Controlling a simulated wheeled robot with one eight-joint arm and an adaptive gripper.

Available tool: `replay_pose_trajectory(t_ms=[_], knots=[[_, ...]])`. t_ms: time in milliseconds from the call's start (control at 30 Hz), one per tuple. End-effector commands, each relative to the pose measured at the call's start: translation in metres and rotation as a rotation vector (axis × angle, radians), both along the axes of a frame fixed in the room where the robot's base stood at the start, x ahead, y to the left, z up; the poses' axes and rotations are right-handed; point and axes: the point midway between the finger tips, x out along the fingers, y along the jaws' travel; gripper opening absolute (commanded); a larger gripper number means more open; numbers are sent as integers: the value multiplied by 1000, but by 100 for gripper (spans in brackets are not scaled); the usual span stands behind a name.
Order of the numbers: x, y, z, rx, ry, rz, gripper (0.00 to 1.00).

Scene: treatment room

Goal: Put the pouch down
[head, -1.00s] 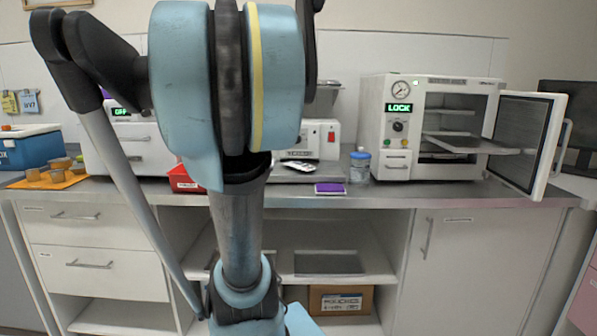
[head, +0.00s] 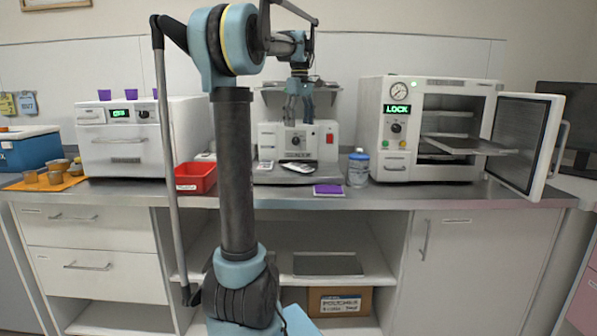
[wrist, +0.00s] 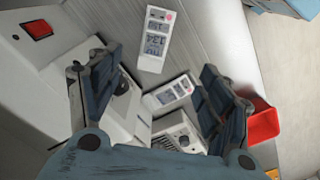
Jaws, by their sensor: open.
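My gripper (head: 298,112) is open above the white sealer-like machine (head: 285,140) at the back of the counter. In the wrist view its two dark fingers (wrist: 160,95) stand wide apart with nothing held between them. I cannot pick out a pouch for certain. A small flat white item with dark marks (head: 298,167) lies on the machine's metal base; the wrist view shows a white item with a display (wrist: 155,40) and a similar one (wrist: 172,95) between the fingers. A flat purple piece with a pale edge (head: 328,189) lies at the counter's front; I cannot tell whether it is the pouch.
A red bin (head: 195,178) stands left of the machine, and a white-and-blue tub (head: 358,170) right of it. The right-hand sterilizer (head: 397,140) has its door (head: 525,145) swung open over the counter. Brown cups stand on an orange mat (head: 45,182) at left.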

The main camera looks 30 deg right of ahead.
Motion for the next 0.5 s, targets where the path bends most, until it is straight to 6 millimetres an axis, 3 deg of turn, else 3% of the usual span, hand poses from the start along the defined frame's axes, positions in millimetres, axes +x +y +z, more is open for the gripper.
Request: replay_pose_trajectory(t_ms=[167, 500], knots=[[0, -12, -2, 2, 3, 5, 72], [0, -11, -57, 2, 3, 5, 72]])
